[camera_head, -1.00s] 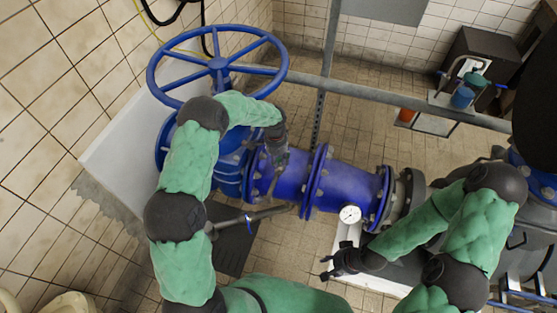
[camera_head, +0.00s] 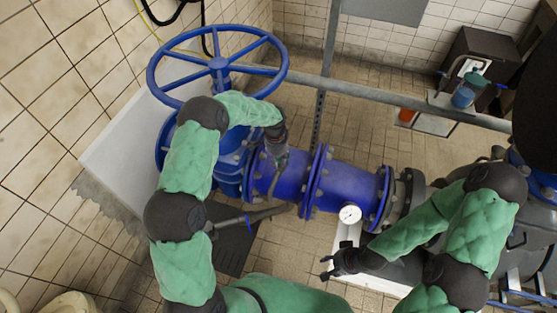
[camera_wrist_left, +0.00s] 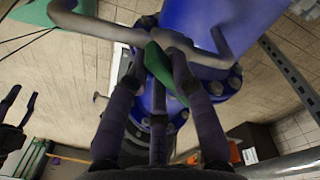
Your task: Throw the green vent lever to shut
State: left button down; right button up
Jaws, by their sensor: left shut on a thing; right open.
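The green vent lever (camera_wrist_left: 158,62) shows in the left wrist view as a flat green piece between the fingers, in front of the blue pipe. My left gripper (camera_wrist_left: 165,58) is shut on it, with the fingers on either side. In the head view my left gripper (camera_head: 274,170) is over the blue pipe just below the handwheel, and the lever is hidden or too small to make out there. My right gripper (camera_head: 328,268) is open and empty, low in the middle, apart from the pipe.
The blue handwheel (camera_head: 218,64) stands behind my left arm. The flanged blue pipe (camera_head: 345,188) carries a white gauge (camera_head: 350,214). A grey rail (camera_head: 400,94) crosses behind. A blue container (camera_head: 463,97) and an orange one (camera_head: 407,114) are at the back right. Tiled floor (camera_head: 350,125) shows behind the pipe.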

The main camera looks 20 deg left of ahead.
pick_arm(q)
jog(key=c, duration=1.4)
grip_release()
jog(key=shift+w+a+r, duration=0.1)
jog(key=shift+w+a, duration=0.05)
jog(key=shift+a, duration=0.25)
jog(key=shift+o, duration=1.3)
jog(key=shift+a, duration=0.1)
